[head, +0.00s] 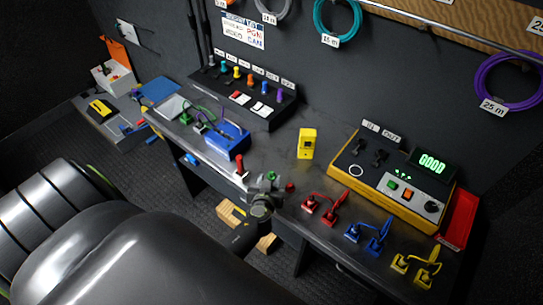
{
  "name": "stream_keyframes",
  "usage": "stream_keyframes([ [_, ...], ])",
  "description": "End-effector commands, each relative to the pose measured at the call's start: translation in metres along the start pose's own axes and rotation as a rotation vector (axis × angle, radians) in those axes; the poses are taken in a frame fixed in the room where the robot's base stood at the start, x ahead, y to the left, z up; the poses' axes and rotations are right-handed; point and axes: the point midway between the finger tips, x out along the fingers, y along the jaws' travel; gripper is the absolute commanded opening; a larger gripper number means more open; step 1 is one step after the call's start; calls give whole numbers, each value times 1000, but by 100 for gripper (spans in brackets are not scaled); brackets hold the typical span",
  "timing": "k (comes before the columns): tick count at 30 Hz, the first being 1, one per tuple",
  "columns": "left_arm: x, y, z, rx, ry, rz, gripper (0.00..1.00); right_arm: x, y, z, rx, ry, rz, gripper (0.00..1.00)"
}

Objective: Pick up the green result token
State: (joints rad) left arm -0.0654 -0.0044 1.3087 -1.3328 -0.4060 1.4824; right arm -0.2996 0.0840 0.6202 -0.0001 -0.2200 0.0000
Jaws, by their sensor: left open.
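The small green token (271,176) lies on the dark workbench near its front edge, in the middle of the head view. A small red token (290,187) lies just to its right. My left gripper (264,184) is at the bench's front edge, open, with its fingers close to the green token and partly in front of it. I cannot tell whether the fingers touch it. My right gripper is not in view.
A yellow tester box (307,143) stands behind the tokens. A yellow-sided console (390,185) reading "GOOD" is to the right. Red (325,207), blue (369,236) and yellow (417,265) cable plugs line the front right. A red-handled tool (240,167) and blue tray (229,142) are left.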

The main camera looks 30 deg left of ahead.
Motion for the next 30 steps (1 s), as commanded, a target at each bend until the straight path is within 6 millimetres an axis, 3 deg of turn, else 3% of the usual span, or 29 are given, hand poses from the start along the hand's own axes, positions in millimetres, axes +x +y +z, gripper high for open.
stream_keyframes([
  [9,46,0,0,3,2,1,41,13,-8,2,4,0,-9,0],
  [19,52,0,-1,1,1,0,41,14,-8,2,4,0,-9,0],
  [28,52,0,0,1,1,0,3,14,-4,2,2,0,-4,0],
  [30,52,0,0,1,1,0,0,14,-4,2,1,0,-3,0],
])
